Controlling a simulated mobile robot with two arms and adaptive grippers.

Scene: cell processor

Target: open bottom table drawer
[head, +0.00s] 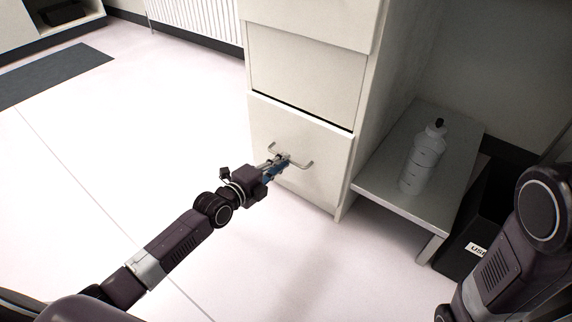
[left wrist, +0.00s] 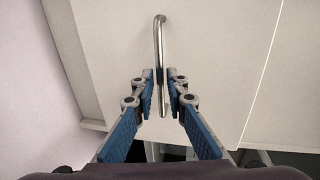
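The bottom drawer (head: 318,186) is the lowest pale front of the white cabinet. A dark gap runs along its top edge; I cannot tell whether it stands slightly out. Its metal bar handle (head: 306,164) also shows in the left wrist view (left wrist: 159,42), running up from between the fingers. My left gripper (head: 283,162) is at the middle of the handle.
Another drawer front (head: 305,72) lies above. A low grey shelf (head: 385,190) with a white bottle (head: 423,160) stands right of the cabinet, with a black bin (head: 472,245) beyond it. The floor (head: 120,150) in front and to the left is clear.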

